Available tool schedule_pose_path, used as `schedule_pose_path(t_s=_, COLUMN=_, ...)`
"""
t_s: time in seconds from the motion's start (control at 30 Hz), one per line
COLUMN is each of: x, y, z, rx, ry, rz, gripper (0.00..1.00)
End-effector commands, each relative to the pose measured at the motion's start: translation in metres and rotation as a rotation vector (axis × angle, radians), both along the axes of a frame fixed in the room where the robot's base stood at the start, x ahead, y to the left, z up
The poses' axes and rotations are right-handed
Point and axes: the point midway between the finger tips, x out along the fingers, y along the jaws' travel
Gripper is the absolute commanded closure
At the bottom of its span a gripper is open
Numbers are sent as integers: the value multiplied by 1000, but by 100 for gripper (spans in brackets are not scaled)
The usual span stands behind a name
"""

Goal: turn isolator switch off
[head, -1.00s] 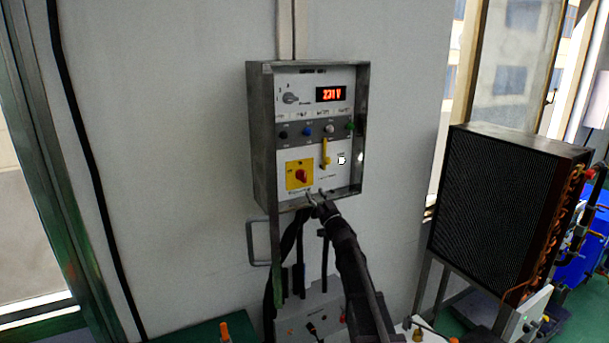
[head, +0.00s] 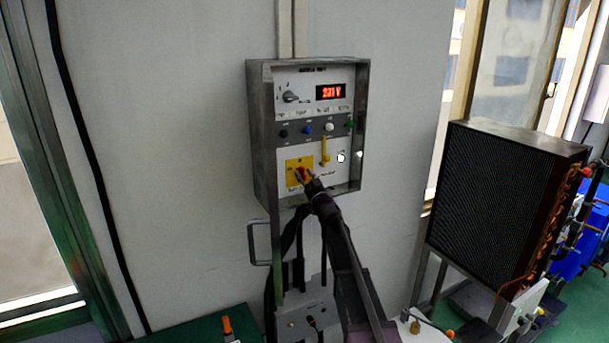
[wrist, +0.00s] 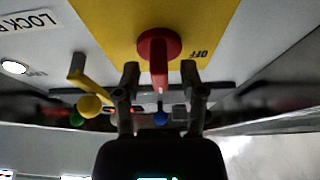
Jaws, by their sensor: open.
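The isolator switch is a red rotary knob (wrist: 158,60) on a yellow plate (wrist: 108,22) in the wrist view, with "OFF" printed on the plate. In the head view the yellow plate (head: 291,172) sits at the lower left of the wall box's panel, and the knob is partly covered by my gripper. My gripper (wrist: 160,72) is open, its two fingers on either side of the knob's red handle. A small gap shows between the handle and each finger. Whether the fingers touch the plate I cannot tell.
The metal wall box (head: 260,130) has a raised rim around the panel. A yellow lever (head: 324,151) stands right of the switch; it also shows in the wrist view (wrist: 88,88). The display (head: 331,92) reads 231 V. A black finned radiator (head: 500,205) stands at the right.

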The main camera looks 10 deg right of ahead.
Motion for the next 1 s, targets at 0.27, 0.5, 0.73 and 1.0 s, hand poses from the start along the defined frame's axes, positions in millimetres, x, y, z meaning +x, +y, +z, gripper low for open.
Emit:
schedule_pose_path(t_s=0.27, x=0, y=0, z=0, rx=0, ry=0, rz=0, gripper=100)
schedule_pose_path(t_s=0.5, x=0, y=0, z=0, rx=-1, ry=0, rz=1, gripper=100)
schedule_pose_path(t_s=0.73, x=0, y=0, z=0, rx=-31, ry=-9, rz=1, gripper=100)
schedule_pose_path(t_s=1.0, x=1, y=0, z=1, rx=-149, ry=-47, rz=0, gripper=100)
